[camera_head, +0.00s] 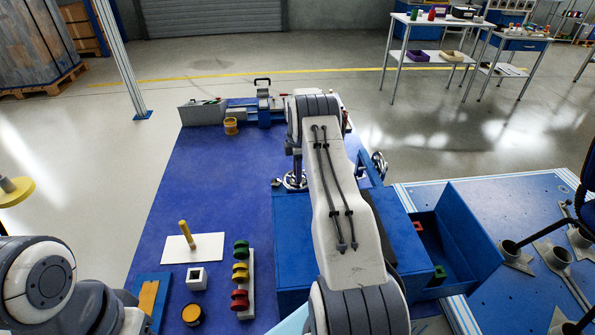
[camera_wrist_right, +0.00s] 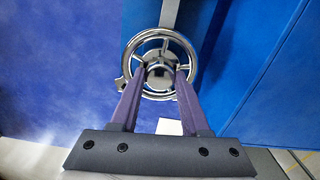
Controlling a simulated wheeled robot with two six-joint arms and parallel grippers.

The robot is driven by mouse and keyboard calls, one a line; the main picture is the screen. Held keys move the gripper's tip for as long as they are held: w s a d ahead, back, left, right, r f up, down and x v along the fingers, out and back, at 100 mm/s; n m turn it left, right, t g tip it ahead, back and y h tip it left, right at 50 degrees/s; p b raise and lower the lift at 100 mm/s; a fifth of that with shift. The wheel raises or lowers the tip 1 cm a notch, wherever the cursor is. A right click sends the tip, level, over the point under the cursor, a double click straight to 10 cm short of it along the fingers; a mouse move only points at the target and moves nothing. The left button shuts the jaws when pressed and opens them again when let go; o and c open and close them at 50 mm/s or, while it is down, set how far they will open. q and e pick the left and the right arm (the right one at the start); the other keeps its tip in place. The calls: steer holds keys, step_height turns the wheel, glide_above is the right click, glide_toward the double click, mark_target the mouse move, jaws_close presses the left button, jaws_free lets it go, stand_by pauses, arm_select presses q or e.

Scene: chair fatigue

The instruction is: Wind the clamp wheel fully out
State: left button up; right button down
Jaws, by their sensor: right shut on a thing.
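The clamp wheel is a chrome spoked handwheel with a hub. It shows in the right wrist view (camera_wrist_right: 133,48) beside the edge of a blue box. In the head view a chrome wheel (camera_head: 289,182) shows left of my right arm, partly covered by it. My right gripper (camera_wrist_right: 160,74) has its two purple fingers reaching over the near rim and shut on the wheel's hub area. The exact contact at the hub is hard to see. My left arm shows at the lower left of the head view; its gripper is out of sight.
A second chrome wheel (camera_head: 379,164) stands right of my right arm. A blue open drawer (camera_head: 462,235) sits at the right.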

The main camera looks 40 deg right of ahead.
steer(key=n, duration=0.4)
steer(key=shift+s+d+n, duration=0.1)
steer(key=shift+s+n, duration=0.15)
steer(key=shift+n, duration=1.55)
steer(key=shift+c, duration=1.9)
jaws_free()
steer(key=shift+w, duration=0.1)
